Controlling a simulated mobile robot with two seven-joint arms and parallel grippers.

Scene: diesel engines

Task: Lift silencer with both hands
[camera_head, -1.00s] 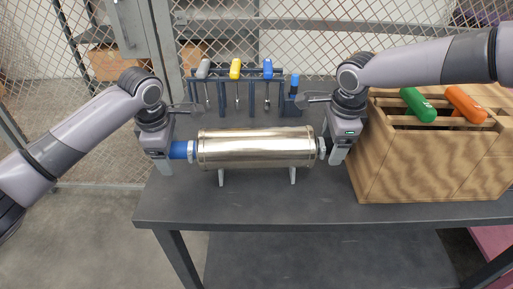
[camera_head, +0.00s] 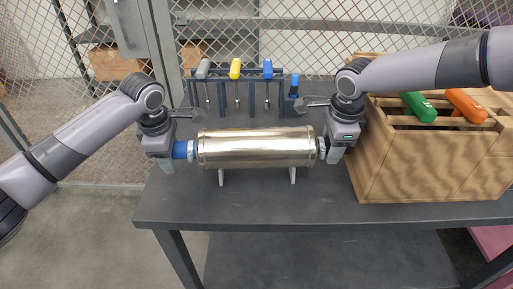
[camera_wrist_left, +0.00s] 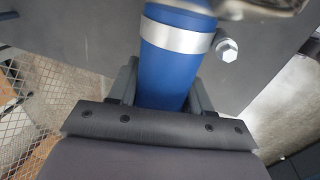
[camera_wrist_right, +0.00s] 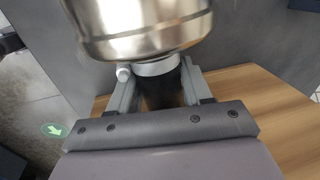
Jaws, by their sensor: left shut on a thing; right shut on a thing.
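The silencer (camera_head: 256,147) is a shiny metal cylinder lying level across the table on two light supports (camera_head: 292,175). It has a blue hose end (camera_head: 181,150) with a metal clamp on its left and a dark end with a clamp on its right. My left gripper (camera_head: 170,153) is shut on the blue end, which also shows between the fingers in the left wrist view (camera_wrist_left: 170,72). My right gripper (camera_head: 331,150) is shut on the dark right end, seen between the fingers in the right wrist view (camera_wrist_right: 160,90). Whether the silencer touches the supports is hard to tell.
A wooden crate (camera_head: 400,170) with green and orange handled tools stands close to the right gripper. Behind the silencer is a tool rack (camera_head: 222,77) with grey, yellow and blue handles. The table (camera_head: 240,208) is bare in front. A mesh fence stands behind.

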